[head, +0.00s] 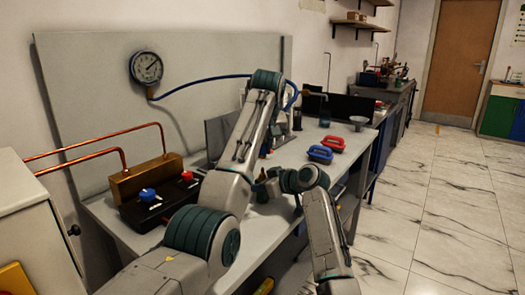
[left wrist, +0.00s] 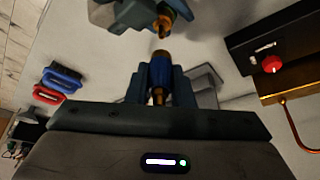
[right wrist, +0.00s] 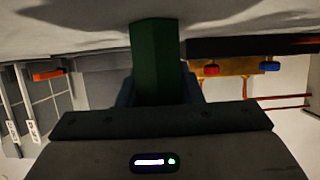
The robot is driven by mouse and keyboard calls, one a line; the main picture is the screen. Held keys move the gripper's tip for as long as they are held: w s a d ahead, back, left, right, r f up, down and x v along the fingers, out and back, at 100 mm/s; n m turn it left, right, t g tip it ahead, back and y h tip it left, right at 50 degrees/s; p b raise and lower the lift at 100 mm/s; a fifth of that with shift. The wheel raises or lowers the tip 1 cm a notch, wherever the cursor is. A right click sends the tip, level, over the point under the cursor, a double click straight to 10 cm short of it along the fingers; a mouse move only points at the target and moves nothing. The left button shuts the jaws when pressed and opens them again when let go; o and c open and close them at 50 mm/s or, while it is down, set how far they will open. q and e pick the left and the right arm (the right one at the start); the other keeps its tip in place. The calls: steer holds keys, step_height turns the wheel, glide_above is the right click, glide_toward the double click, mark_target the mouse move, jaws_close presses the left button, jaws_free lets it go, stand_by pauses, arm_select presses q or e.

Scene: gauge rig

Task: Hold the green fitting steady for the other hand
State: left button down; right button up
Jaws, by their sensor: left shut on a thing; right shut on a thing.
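In the right wrist view my right gripper (right wrist: 157,88) is shut on the green fitting (right wrist: 156,55), a dark green faceted body between its fingers. In the left wrist view my left gripper (left wrist: 160,78) is shut on a blue cylindrical end piece (left wrist: 160,92) with brass at its ends. The right gripper (left wrist: 125,14) shows at the top there, with a brass tip (left wrist: 168,18) close to the blue piece; whether they touch I cannot tell. In the head view my arms largely hide both grippers and what they hold, above the bench.
A pressure gauge (head: 146,68) on the back panel (head: 90,95) has a blue hose (head: 200,83) running right, behind my left arm. A brass block (head: 145,178) with copper pipes and a black knob box (head: 160,205) stand left. Blue (head: 320,154) and red (head: 333,142) handled pieces lie right.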

steer(key=o, duration=1.2)
steer(key=shift+o, duration=0.2)
steer(key=v, duration=1.2)
steer(key=shift+f, duration=0.15)
arm_select(q)
steer(key=shift+r, duration=0.15)
step_height(320, 180, up, 6)
steer(key=p, duration=0.6)
arm_select(e)
step_height(320, 180, up, 7)
